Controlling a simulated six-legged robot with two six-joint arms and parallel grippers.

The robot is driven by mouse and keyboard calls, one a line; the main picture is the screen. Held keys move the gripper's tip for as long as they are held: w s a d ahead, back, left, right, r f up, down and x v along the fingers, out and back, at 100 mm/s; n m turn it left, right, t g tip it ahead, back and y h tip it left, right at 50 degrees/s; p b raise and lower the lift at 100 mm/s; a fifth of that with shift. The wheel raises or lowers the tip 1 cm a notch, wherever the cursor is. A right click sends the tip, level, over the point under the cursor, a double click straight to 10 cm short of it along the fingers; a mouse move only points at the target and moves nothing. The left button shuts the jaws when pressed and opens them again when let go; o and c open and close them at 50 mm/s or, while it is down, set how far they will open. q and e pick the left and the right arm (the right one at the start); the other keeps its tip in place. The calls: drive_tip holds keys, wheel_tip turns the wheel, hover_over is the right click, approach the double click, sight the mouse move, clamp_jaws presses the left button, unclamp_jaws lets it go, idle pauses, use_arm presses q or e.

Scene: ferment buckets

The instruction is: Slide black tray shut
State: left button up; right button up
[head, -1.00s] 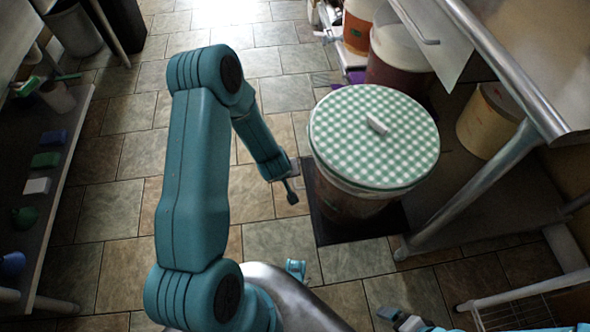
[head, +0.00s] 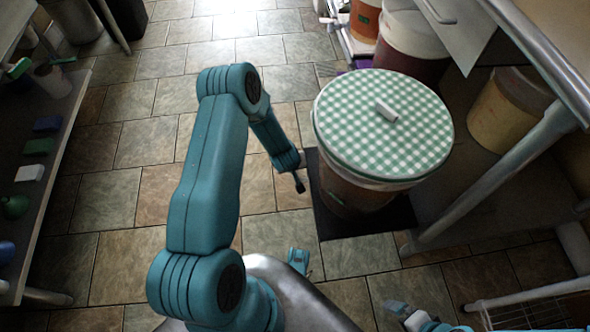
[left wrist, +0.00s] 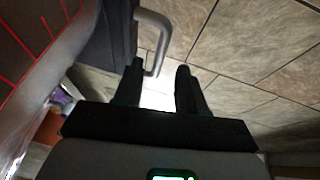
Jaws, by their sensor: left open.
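The black tray (head: 335,225) lies low, partly out from under the counter. A large bucket with a green checked lid (head: 383,125) stands on it and hides much of it. My left gripper (head: 300,183) is open at the tray's left edge. In the left wrist view, a grey bent handle (left wrist: 160,42) on the tray's dark edge (left wrist: 112,45) reaches toward the space between the open fingers (left wrist: 158,68). I cannot tell if they touch. My right gripper (head: 402,312) is low at the right, apart from the tray; its jaw opening is unclear.
A steel counter leg (head: 490,185) stands right of the bucket. More buckets (head: 410,45) stand behind, and one (head: 508,108) under the counter. A shelf with small items (head: 45,170) is at the left. Tiled floor (head: 130,190) is clear between.

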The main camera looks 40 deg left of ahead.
use_arm(q)
drive_tip(key=b+x, duration=0.1)
drive_tip(key=x, duration=0.2)
drive_tip(key=shift+w+f, duration=0.15)
drive_tip(key=shift+f, duration=0.1)
drive_tip(key=shift+c, duration=0.3)
clamp_jaws()
drive_tip(key=shift+w, duration=0.15)
